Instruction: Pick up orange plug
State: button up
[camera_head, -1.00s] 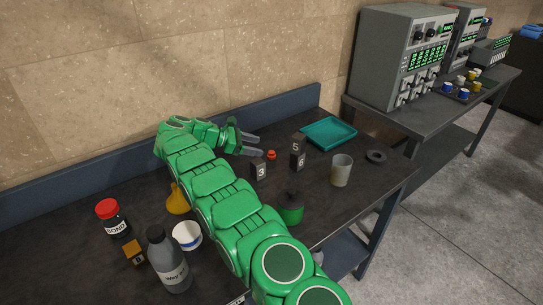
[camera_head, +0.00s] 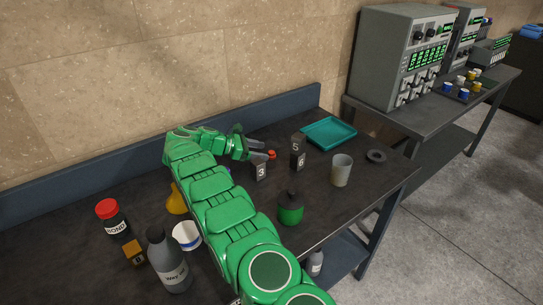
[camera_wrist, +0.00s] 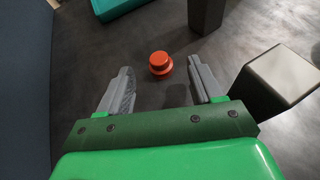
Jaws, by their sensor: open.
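The orange plug (camera_wrist: 161,63) is a small round stepped piece standing on the dark table top. In the wrist view it is just beyond the fingertips, roughly midway between them. In the head view the plug (camera_head: 271,154) shows as a small red-orange spot by the gripper's tips. My gripper (camera_wrist: 165,80) is open and empty, its two grey fingers spread wide. In the head view my gripper (camera_head: 262,146) lies low over the table at the plug's left. There the near finger and plug overlap closely, and I cannot tell whether they touch.
A dark block marked 3 (camera_head: 261,171) stands close in front of the gripper. Stacked blocks marked 5 and 6 (camera_head: 298,153) stand right of the plug. A teal tray (camera_head: 329,133) lies behind. A grey cup (camera_head: 342,170) and green bottle (camera_head: 291,208) stand nearer the front.

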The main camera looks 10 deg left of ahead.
aim_at(270, 152)
jog(key=shift+x, duration=1.65)
jog(key=shift+c, duration=0.5)
jog(key=c, duration=1)
